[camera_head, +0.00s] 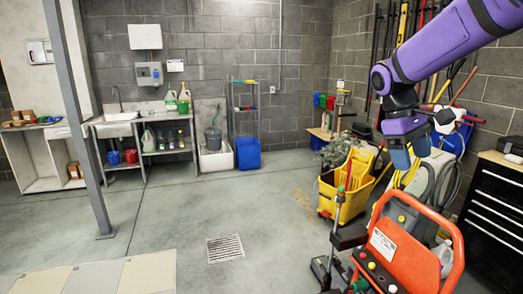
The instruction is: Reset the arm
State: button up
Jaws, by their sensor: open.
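My arm (433,45) is purple and reaches in from the upper right corner. It bends down at a dark joint, and my gripper (402,158) hangs below it, small and dark. The gripper is open, and I see nothing held in it. It hangs in front of the grey machine and hoses on the right, above the orange-handled floor machine (416,228). The exact gap between the gripper and these things cannot be told from this view.
A yellow mop bucket (345,192) stands left of the orange-handled machine. A black drawer cabinet (495,210) is at the right edge. A grey post (75,110) stands at left. The concrete floor around the drain (225,248) is clear. A sink bench (125,128) and blue bin (248,153) line the back wall.

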jog(key=s+a+m+t+y, duration=0.1)
jog(key=s+m+t, duration=0.1)
jog(key=s, duration=1)
jog(key=s+a+r+m+t+y, duration=0.1)
jog(key=s+t, duration=0.4)
jog(key=s, duration=0.7)
jog(key=shift+a+r+m+y, duration=0.25)
jog(key=shift+a+m+y, duration=0.3)
jog(key=shift+m+y, duration=0.4)
